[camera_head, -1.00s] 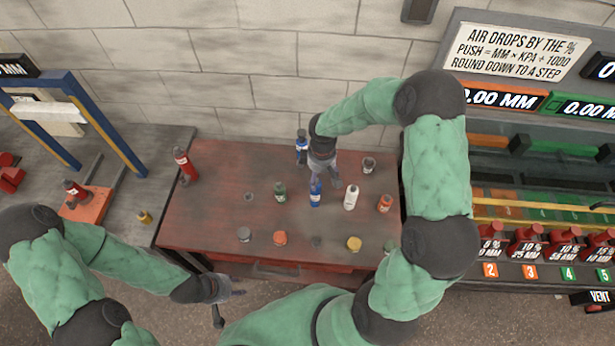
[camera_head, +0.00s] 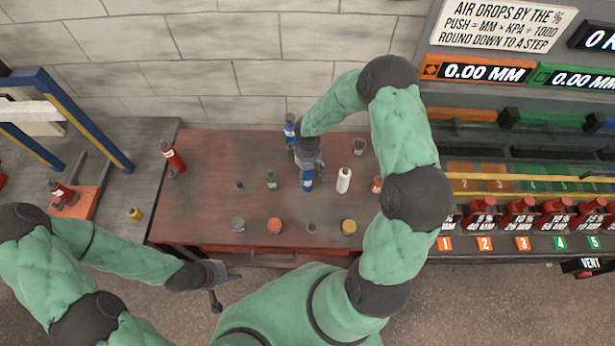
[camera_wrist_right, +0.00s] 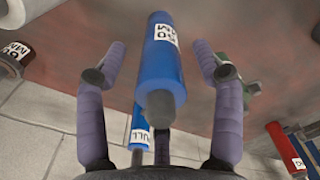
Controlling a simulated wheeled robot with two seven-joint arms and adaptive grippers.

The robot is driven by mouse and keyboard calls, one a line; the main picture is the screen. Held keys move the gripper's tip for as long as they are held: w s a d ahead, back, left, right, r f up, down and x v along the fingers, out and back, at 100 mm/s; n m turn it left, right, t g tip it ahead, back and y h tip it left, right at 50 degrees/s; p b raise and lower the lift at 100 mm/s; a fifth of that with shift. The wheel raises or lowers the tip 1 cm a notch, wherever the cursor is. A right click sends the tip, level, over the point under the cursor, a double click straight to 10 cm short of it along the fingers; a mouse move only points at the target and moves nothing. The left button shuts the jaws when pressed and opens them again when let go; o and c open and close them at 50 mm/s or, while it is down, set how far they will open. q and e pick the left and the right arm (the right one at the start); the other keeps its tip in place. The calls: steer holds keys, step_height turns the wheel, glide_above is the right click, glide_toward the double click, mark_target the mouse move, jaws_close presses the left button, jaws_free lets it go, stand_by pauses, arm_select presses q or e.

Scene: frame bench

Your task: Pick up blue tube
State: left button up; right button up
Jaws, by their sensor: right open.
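A blue tube (camera_head: 307,184) with a white label stands on the red bench. My right gripper (camera_head: 309,168) is open right at it. In the right wrist view this blue tube (camera_wrist_right: 163,60) lies between the two spread fingers, with a gap on both sides. A second blue tube (camera_head: 290,129) stands further back by the wall; it also shows in the right wrist view (camera_wrist_right: 140,148), partly hidden behind the first. My left gripper (camera_head: 216,273) hangs off the bench's front left edge, away from the tubes; its finger opening is unclear.
A red bottle (camera_head: 173,159) stands at the bench's left. Low caps, including an orange one (camera_head: 275,226) and a yellow one (camera_head: 349,227), line the front.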

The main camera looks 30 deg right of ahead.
steer(key=shift+f, duration=0.65)
jaws_close()
steer(key=shift+r, duration=0.15)
